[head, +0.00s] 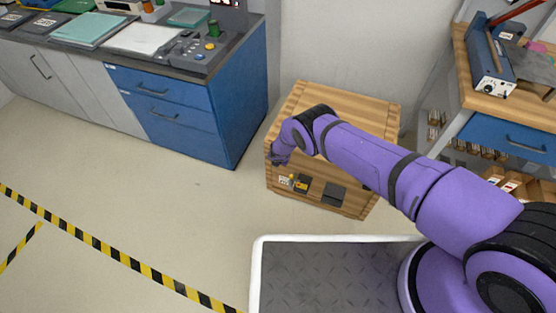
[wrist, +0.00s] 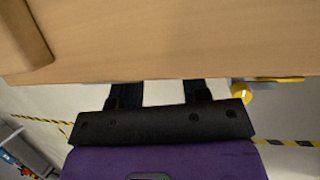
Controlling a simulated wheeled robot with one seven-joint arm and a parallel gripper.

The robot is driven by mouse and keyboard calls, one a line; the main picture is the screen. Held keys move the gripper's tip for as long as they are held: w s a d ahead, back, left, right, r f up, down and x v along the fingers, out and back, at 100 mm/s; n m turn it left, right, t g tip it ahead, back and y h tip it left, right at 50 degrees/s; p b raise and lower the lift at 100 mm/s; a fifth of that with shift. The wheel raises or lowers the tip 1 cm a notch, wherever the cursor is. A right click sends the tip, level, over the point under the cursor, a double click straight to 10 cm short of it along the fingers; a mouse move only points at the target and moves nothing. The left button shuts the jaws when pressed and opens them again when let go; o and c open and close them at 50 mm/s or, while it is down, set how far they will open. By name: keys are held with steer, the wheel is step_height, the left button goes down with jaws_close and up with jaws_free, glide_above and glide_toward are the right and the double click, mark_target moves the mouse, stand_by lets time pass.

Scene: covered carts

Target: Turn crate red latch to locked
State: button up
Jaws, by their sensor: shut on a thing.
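The fingertips are hidden by this edge. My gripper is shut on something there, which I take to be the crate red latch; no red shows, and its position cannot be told.
A yellow-and-black fitting (head: 300,183) and a dark panel (head: 333,193) sit on the crate's front. A yellow knob (wrist: 242,93) shows right of my fingers. A blue cabinet (head: 240,90) stands left, a workbench (head: 485,95) right. Floor (head: 190,205) at front left is clear.

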steer(key=shift+s+y, duration=0.1)
steer(key=shift+y, duration=0.2)
steer(key=shift+d+f+m+t+y, duration=0.15)
steer(key=shift+t+y, duration=0.1)
steer(key=shift+y, duration=0.2)
steer(key=shift+d+r+m+t+y, duration=0.15)
steer(key=shift+t+y, duration=0.1)
steer(key=shift+y, duration=0.2)
steer(key=shift+s+f+y, duration=0.1)
steer(key=shift+f+y, duration=0.1)
steer(key=shift+y, duration=0.4)
steer(key=o, duration=0.9)
steer(key=shift+v, duration=5.4)
steer(key=shift+s, duration=0.1)
